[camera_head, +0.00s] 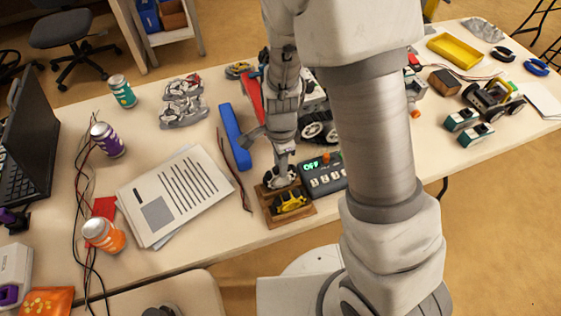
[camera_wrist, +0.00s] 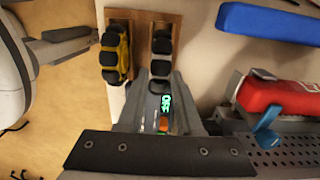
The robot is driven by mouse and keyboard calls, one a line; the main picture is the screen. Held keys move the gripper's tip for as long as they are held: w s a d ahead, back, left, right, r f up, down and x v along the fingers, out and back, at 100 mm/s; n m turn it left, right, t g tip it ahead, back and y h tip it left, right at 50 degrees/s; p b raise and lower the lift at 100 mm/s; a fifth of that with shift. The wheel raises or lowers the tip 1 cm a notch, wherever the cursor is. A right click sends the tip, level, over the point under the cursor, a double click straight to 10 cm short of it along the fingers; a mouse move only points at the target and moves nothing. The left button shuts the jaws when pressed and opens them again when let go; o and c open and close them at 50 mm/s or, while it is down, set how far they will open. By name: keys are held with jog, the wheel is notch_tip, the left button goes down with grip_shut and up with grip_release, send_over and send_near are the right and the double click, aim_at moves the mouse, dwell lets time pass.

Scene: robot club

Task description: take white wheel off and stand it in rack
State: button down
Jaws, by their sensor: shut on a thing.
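My gripper (camera_head: 281,167) is shut on a wheel with black tread and a pale hub, which I take as the white wheel (camera_head: 271,182). It holds the wheel upright at the wooden rack (camera_head: 270,215), beside the yellow wheel (camera_head: 292,201) that stands in the rack. In the wrist view, the held wheel (camera_wrist: 161,47) is between my fingers (camera_wrist: 161,82), in line with the rack's right slot. The yellow wheel (camera_wrist: 117,52) is in the left one. I cannot tell whether the held wheel touches the slot's bottom. My arm partly hides the wheeled robot (camera_head: 318,127).
A control box reading OFF (camera_head: 325,178) stands close right of the rack. The table's front edge is just before the rack.

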jog(key=shift+f+b, duration=0.3)
jog(key=shift+f, duration=0.3)
jog(key=c, duration=0.5)
grip_release()
jog(key=shift+r, duration=0.1)
jog(key=shift+r+p, duration=3.3)
jog(key=shift+r, duration=0.15)
